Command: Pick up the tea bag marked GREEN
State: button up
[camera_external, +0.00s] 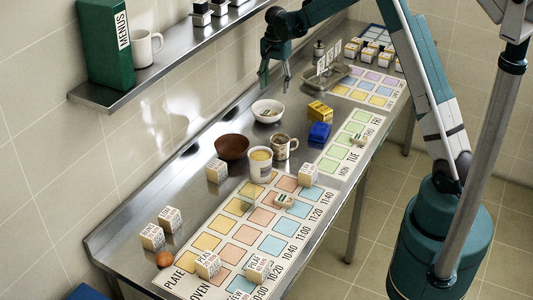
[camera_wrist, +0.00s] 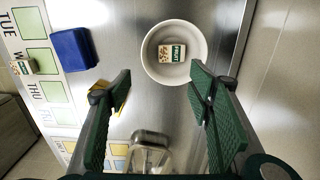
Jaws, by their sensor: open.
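My gripper (camera_external: 275,84) is open and empty above the counter, near a white bowl (camera_external: 277,108). In the wrist view the gripper (camera_wrist: 160,72) has its two green fingers spread, with the bowl (camera_wrist: 150,71) just beyond the tips. A small tea bag (camera_wrist: 171,53) with a dark green label lies in the bowl; I cannot read its word surely. A second small tea bag (camera_wrist: 24,66) lies on the weekday chart; it also shows in the external view (camera_external: 357,139). A third (camera_external: 284,201) lies on the time chart. I cannot tell which is marked GREEN.
A blue box (camera_external: 319,132) and a yellow box (camera_external: 320,110) stand right of the bowl. A brown bowl (camera_external: 231,147), a tub (camera_external: 260,164) and a mug (camera_external: 284,147) stand nearer. A wall shelf (camera_external: 170,58) runs behind.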

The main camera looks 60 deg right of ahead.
jog(key=shift+o, duration=0.5)
jog(key=s+a+n+b, duration=0.2)
jog(key=s+a+n, duration=0.3)
jog(key=a+n, duration=0.7)
jog(key=s+a+n+b, duration=0.3)
jog(key=a+n, duration=0.5)
jog(key=a, duration=0.8)
jog(key=s+a+f+n+b, duration=0.1)
jog(key=s+a+f+n, duration=0.1)
jog(key=s+a+n, duration=0.3)
jog(key=s+a+f+n+b, duration=0.1)
jog(key=s+a+f+n, duration=0.1)
jog(key=s+a+n, duration=0.3)
jog(key=s+a+f+n+b, duration=0.1)
jog(key=s+a+f+n, duration=0.1)
jog(key=s+a+n, duration=0.4)
jog(key=shift+s+f, duration=0.25)
jog(key=shift+s, duration=0.8)
jog(key=shift+s+a+f+n, duration=0.1)
jog(key=shift+s+a+n, duration=0.05)
jog(key=shift+s+n, duration=0.2)
